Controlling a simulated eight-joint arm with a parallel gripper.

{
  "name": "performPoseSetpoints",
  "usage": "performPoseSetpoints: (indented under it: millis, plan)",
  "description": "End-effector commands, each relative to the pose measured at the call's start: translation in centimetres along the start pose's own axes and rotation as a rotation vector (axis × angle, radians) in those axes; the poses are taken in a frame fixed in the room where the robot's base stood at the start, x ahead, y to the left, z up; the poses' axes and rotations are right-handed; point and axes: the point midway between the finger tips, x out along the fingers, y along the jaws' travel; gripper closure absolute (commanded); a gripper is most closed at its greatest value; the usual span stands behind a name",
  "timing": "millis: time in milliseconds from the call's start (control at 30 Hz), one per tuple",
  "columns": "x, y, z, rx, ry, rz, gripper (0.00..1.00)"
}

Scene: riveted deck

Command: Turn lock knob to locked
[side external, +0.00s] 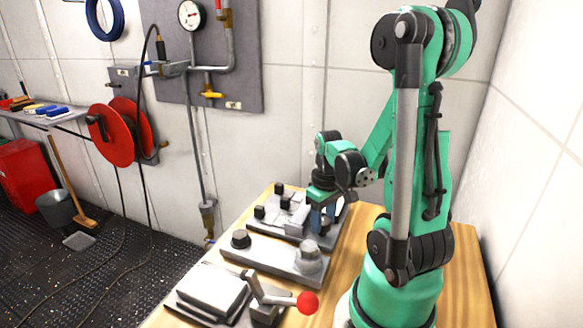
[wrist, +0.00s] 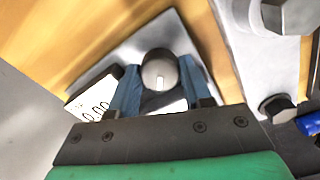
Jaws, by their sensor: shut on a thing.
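In the wrist view, the round grey knob (wrist: 158,66) has a short white mark on its top, on the side nearer my gripper. It stands on a light grey plate (wrist: 176,36). My gripper (wrist: 160,78) is shut on this knob, with one blue finger on each side. A white display (wrist: 95,100) reading 0.00 sits left of the fingers, partly cut off by them. In the side view, my gripper (side external: 321,216) is low over the far end of the grey fixtures. The knob is hard to make out there, and no locked label is readable.
A grey plate (side external: 268,252) with a dark hex head (side external: 241,238) and a silver one (side external: 309,256) lies in front. Nearer is a lever with a red ball (side external: 307,302). Several black knobs stand on the back fixture. Bare wooden tabletop (side external: 463,275) lies at right, near a wall.

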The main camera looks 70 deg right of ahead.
Motion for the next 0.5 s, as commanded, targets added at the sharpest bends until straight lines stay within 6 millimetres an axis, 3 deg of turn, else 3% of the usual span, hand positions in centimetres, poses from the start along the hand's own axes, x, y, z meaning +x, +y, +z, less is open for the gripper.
performPoseSetpoints:
  millis: [500]
  plan:
    - [0.02, 0.00, 0.01, 0.489, 0.000, 0.000, 1.00]
